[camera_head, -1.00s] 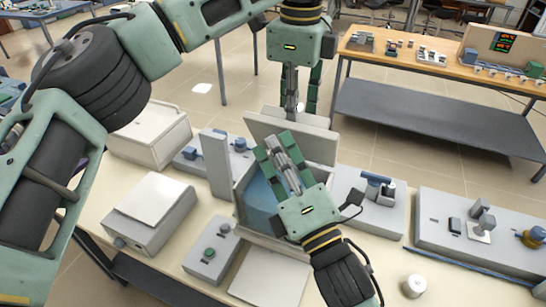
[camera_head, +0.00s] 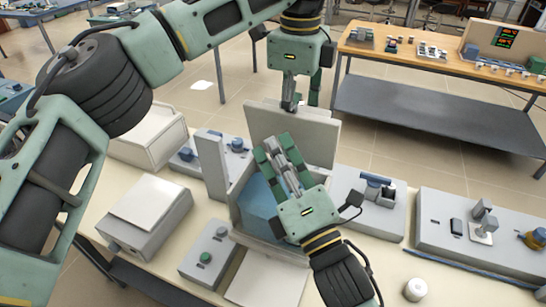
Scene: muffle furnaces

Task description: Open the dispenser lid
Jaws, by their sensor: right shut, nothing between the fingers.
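A grey box with a blue inside (camera_head: 256,203) stands in the middle of the near table; I take it for the dispenser. A flat grey panel, seemingly its lid (camera_head: 318,137), stands raised at its back edge. My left gripper (camera_head: 291,103) points down at the panel's top edge; whether it touches the panel, and whether its fingers are open, I cannot tell. My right gripper (camera_head: 280,150) is shut and empty, above the box and in front of the panel. It hides much of the box's inside.
A tall grey post (camera_head: 213,168) stands left of the box. A grey device (camera_head: 146,212) and a button box (camera_head: 207,257) stand further left. Blue-topped fixtures (camera_head: 372,205) and a white cylinder (camera_head: 415,289) are to the right. A wooden bench (camera_head: 400,62) stands behind.

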